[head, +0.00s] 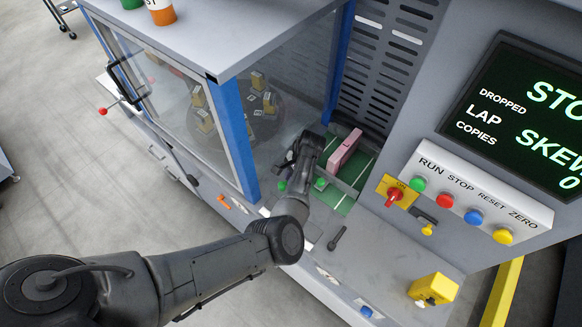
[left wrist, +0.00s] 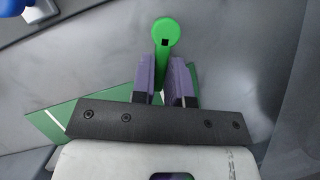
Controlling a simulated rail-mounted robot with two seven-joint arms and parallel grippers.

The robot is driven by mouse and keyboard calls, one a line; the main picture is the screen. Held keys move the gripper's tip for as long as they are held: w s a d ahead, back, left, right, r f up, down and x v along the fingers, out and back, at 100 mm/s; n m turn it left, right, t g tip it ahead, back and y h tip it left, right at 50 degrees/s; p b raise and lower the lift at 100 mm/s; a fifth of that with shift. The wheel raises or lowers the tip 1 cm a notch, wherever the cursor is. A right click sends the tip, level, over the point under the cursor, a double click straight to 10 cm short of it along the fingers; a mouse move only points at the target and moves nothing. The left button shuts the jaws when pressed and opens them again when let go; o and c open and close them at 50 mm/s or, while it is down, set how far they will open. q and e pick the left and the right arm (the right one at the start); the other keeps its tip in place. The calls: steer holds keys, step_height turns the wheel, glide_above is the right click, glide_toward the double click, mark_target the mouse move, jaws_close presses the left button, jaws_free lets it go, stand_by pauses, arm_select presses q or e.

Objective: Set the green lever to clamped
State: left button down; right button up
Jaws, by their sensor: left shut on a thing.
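The green lever (left wrist: 165,36) shows in the left wrist view as a round green head with a small dark slot and a narrow stem. The stem runs down between the purple pads of my left gripper (left wrist: 166,78), which is shut on it. In the head view my left gripper (head: 290,168) is low at the machine's front opening. Two small green knobs show there, one beside the gripper (head: 282,186) and one to its right (head: 320,183); I cannot tell which is the held lever. Any clamp marking is hidden. My right gripper is not in view.
A pink block (head: 344,151) stands on the green striped bed (head: 350,178) just right of the gripper. A clear guard with a blue post (head: 234,135) is on the left. A red rotary switch (head: 394,194), a button panel (head: 480,195) and a yellow box (head: 434,289) are on the right.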

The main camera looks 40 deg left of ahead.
arm_select(q)
steer(key=m+t+y+p, duration=0.1)
steer(key=m+p, duration=0.2)
steer(key=p, duration=0.1)
steer(key=s+d+m+t+p, duration=0.1)
steer(key=m+p, duration=0.2)
steer(key=p, duration=0.2)
steer(key=s+d+m+y+p, duration=0.1)
steer(key=m+p, duration=0.2)
steer(key=p, duration=0.1)
steer(key=shift+s+r+t+y+p, duration=0.2)
steer(key=shift+r+t+y+p, duration=0.1)
steer(key=shift+t+p, duration=0.1)
steer(key=shift+s+d+f+m+t+p, duration=0.1)
steer(key=shift+s+m+t+p, duration=0.2)
steer(key=shift+m+p, duration=0.55)
steer(key=shift+s+f+m+t+p, duration=0.15)
steer(key=shift+m+t+p, duration=0.15)
steer(key=shift+m+p, duration=0.5)
steer(key=shift+m, duration=0.25)
steer(key=c, duration=1.1)
jaws_free()
steer(key=p+v, duration=0.3)
steer(key=v, duration=0.1)
steer(key=shift+d+r, duration=0.1)
steer(key=shift+r, duration=0.3)
steer(key=shift+v, duration=4.5)
steer(key=shift+d+f, duration=0.1)
